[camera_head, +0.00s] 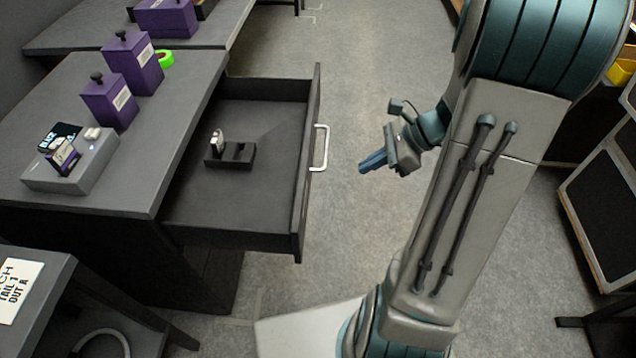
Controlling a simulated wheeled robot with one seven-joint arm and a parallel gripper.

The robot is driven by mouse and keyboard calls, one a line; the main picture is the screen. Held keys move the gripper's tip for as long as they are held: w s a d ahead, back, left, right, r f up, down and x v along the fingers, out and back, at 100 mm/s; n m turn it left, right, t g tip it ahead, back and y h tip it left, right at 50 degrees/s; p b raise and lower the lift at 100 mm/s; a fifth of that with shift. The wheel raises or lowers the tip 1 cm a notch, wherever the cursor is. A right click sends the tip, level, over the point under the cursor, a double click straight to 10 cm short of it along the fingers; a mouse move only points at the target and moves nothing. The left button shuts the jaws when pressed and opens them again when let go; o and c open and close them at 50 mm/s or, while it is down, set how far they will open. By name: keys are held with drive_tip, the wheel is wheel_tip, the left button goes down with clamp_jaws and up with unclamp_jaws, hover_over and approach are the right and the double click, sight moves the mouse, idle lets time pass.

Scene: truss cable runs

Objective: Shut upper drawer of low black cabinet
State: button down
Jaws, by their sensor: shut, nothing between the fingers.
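The low black cabinet (150,185) stands at the left with a grey-black top. Its upper drawer (290,215) is pulled far out toward the right. The drawer front carries a pale bar handle (321,148) on its outer face. Inside the drawer lies a small dark holder (232,155) with a light-coloured item standing in it. My gripper (364,167) is to the right of the handle, apart from it, with its blue fingers pointing left toward the drawer front. The fingers are together and hold nothing.
On the cabinet top are purple boxes (132,62), green tape (165,58) and a grey block (72,165) with small items. A black table (40,285) with a sign stands at lower left. A dark case (605,205) stands right. Grey floor is clear beyond the drawer.

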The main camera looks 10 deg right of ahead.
drive_tip(key=w+a+r+b+x, duration=0.1)
drive_tip(key=b+x, duration=0.2)
drive_tip(key=x, duration=1)
drive_tip(key=shift+a+r+m, duration=0.2)
drive_tip(key=shift+m, duration=0.2)
